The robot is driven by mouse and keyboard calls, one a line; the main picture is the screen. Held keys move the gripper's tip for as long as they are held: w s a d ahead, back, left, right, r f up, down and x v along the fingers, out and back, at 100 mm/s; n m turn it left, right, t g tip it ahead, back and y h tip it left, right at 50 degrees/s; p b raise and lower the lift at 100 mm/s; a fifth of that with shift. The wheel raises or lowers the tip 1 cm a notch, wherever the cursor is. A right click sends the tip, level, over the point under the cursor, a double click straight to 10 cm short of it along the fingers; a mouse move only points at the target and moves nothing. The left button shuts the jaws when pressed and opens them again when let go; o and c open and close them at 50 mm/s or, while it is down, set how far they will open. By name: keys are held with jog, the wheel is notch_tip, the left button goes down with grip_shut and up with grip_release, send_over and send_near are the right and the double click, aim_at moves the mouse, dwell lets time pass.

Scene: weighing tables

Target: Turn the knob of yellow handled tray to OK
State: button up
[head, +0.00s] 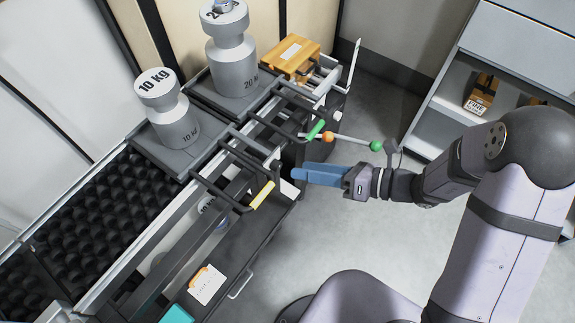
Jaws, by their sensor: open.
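The yellow handle (263,195) sits at the front of the near black tray (150,154), left of my gripper. A 10 kg weight stands on this tray. A small dark knob-like part (274,166) shows just beyond the yellow handle, close to the fingertips; I cannot tell for sure that it is the knob, nor read any OK mark or its setting. My gripper (296,174) has blue fingers pointing left. It is open and appears empty; its fingers overlap in this view. Contact with the dark part cannot be told.
A green handle (316,130) belongs to the farther tray, with a 20 kg weight (232,52).

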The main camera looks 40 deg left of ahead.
aim_at(280, 166)
jog(key=shift+x, duration=3.05)
grip_shut()
